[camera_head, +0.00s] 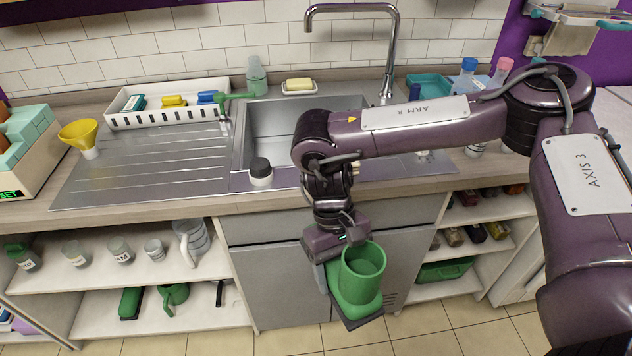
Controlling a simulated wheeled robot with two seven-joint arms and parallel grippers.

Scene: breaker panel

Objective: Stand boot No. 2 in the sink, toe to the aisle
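The sink (270,118) is a steel basin in the counter with a drainboard at its left; my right arm crosses in front and hides much of it. My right gripper (345,287) hangs in front of the counter, below its edge, before the grey cabinet doors. It appears shut on a green boot (363,270), whose round opening faces up. The boot's lower part and my dark fingers overlap, so the toe's direction and any number are hard to tell. My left gripper is not in view.
A tall faucet (390,50) stands behind the sink. A black-capped jar (260,172) stands at the sink's front rim. A white rack (165,112) with sponges is at the back left. Open shelves (120,272) hold jars and green items.

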